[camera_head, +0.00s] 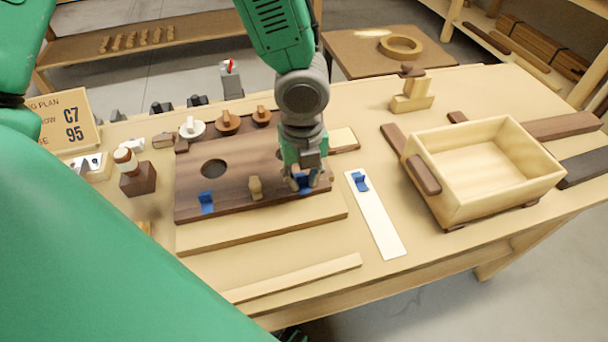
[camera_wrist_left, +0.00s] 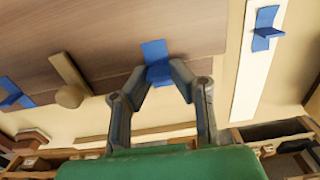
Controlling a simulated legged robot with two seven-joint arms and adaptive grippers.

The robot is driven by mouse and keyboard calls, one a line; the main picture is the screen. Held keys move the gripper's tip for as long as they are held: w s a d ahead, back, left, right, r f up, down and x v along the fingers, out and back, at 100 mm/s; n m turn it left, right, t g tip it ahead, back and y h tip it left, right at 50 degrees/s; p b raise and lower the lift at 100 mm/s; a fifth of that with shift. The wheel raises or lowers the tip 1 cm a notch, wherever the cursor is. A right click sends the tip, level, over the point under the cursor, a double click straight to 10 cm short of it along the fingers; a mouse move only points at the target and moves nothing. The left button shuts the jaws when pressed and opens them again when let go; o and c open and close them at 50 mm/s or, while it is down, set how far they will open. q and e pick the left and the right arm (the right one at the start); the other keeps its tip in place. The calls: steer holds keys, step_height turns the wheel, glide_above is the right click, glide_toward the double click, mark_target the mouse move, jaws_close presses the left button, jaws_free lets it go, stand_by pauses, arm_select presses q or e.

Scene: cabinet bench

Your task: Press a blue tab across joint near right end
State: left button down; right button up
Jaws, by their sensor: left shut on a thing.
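My left gripper (camera_head: 305,183) is at the right part of the front edge of a dark brown board (camera_head: 225,180). It is shut on a blue tab (camera_head: 308,181); in the left wrist view this tab (camera_wrist_left: 156,52) shows between the fingertips, against the board edge. The dark board lies on a paler board (camera_head: 260,228), and their joint runs along the front. A second blue tab (camera_head: 206,202) sits across the joint near the left end. A third blue tab (camera_head: 360,181) sits on a white strip (camera_head: 380,222) to the right.
A wooden turn piece (camera_head: 255,188) sits on the board's front edge between the tabs. A pale wooden box (camera_head: 490,207) stands at the right. A thin wooden strip (camera_head: 295,277) lies in front. Several knobs and small parts stand behind the board.

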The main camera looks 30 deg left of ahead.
arm_select(q)
steer(key=shift+s, duration=0.1)
stand_by(0.3)
steer(key=c, duration=1)
jaws_free()
steer(key=shift+o, duration=0.2)
steer(key=shift+r, duration=0.15)
steer(key=shift+r+p, duration=3.7)
steer(key=shift+p, duration=0.7)
steer(key=shift+f, duration=0.1)
